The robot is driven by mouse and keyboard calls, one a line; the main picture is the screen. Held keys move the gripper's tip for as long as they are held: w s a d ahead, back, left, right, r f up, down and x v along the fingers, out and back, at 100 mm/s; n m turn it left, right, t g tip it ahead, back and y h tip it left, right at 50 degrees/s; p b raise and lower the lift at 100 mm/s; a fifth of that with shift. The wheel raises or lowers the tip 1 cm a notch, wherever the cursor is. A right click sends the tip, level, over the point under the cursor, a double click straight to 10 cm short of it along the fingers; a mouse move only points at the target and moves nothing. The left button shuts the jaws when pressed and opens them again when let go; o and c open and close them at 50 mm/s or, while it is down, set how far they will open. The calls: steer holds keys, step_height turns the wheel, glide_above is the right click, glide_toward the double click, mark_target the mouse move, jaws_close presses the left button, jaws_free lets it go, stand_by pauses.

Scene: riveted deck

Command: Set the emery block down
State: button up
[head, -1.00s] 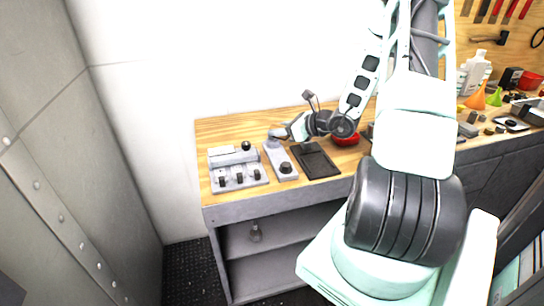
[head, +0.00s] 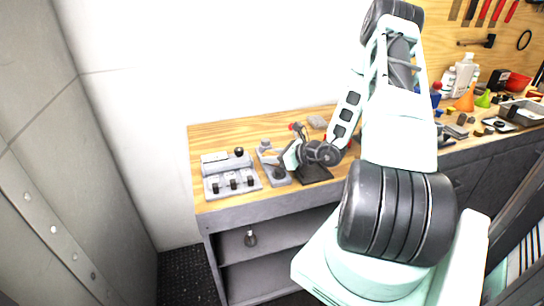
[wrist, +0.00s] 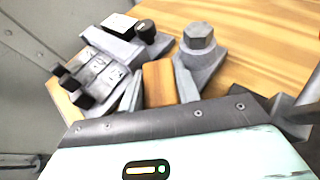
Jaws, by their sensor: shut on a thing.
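My gripper (wrist: 159,92) is shut on a tan-brown block, the emery block (wrist: 159,80), which shows between the two grey fingers in the wrist view. In the head view my gripper (head: 288,158) is low over the left part of the workbench (head: 220,138), and the block is hidden there. Whether the block touches the bench top cannot be told.
A grey switch panel (head: 231,180) stands left of my gripper. A grey fixture with a knob (wrist: 199,38) is close beside it. A black tray (head: 315,173) lies to the right, a grey block (head: 317,122) behind. Bare wood shows at the back left.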

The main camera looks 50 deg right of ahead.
steer(key=o, duration=1.2)
steer(key=shift+f, duration=0.1)
steer(key=shift+c, duration=0.2)
